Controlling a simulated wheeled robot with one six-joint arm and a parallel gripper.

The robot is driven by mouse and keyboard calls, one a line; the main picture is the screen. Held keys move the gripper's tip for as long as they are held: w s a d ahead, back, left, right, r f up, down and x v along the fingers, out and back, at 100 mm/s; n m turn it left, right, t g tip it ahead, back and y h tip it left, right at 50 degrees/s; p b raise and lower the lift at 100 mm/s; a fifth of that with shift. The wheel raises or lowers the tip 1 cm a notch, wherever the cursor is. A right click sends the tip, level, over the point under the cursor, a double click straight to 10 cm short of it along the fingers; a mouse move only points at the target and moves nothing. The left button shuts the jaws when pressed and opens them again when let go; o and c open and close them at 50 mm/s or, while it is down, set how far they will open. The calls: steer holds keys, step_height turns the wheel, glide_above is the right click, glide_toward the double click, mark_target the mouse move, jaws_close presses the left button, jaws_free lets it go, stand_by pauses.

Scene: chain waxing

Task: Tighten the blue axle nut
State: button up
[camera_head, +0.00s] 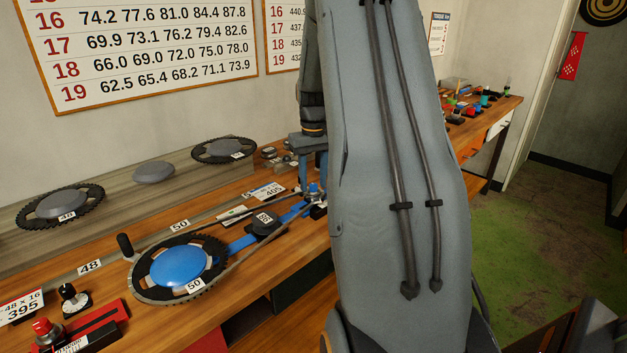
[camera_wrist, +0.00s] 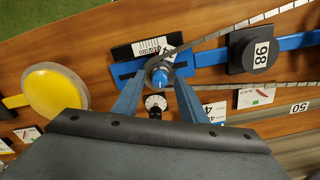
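The blue axle nut (camera_wrist: 160,77) shows in the wrist view at the small sprocket end of the blue bar (camera_wrist: 200,58), with the chain (camera_wrist: 215,38) running round it. In the head view the nut (camera_head: 314,188) is small and sits just under my fingers. My gripper (camera_wrist: 159,82) points down at it, with its blue-grey fingers apart on either side. In the head view my gripper (camera_head: 313,178) is partly hidden by my arm. I cannot tell whether the fingers touch the nut.
A large chainring with a blue dome (camera_head: 180,265) and a black block marked 98 (camera_wrist: 262,50) lie along the bench. A dial (camera_wrist: 155,102) sits close to the nut. A yellow dome (camera_wrist: 52,90) is to the left in the wrist view.

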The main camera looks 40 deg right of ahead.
mark_target(314, 184)
steer(key=shift+r+b, duration=1.1)
steer(key=shift+r, duration=2.8)
steer(key=s+a+f+n, duration=0.1)
steer(key=s+a+f, duration=0.1)
steer(key=a, duration=0.7)
steer(key=s+a+f+n, duration=0.1)
steer(key=s+a+f, duration=0.2)
steer(key=a, duration=0.6)
steer(key=s+a+f+t, duration=0.1)
steer(key=s+a+f, duration=0.2)
steer(key=a, duration=0.6)
steer(key=shift+s+a+n, duration=0.2)
steer(key=shift+s, duration=0.45)
steer(key=shift+s+a+n, duration=0.2)
steer(key=shift+s, duration=0.45)
steer(key=s+a+f, duration=0.2)
steer(key=s+a, duration=0.2)
steer(key=s, duration=0.2)
steer(key=shift+a+f+n, duration=0.15)
steer(key=shift+a+n, duration=0.15)
steer(key=shift+a, duration=0.1)
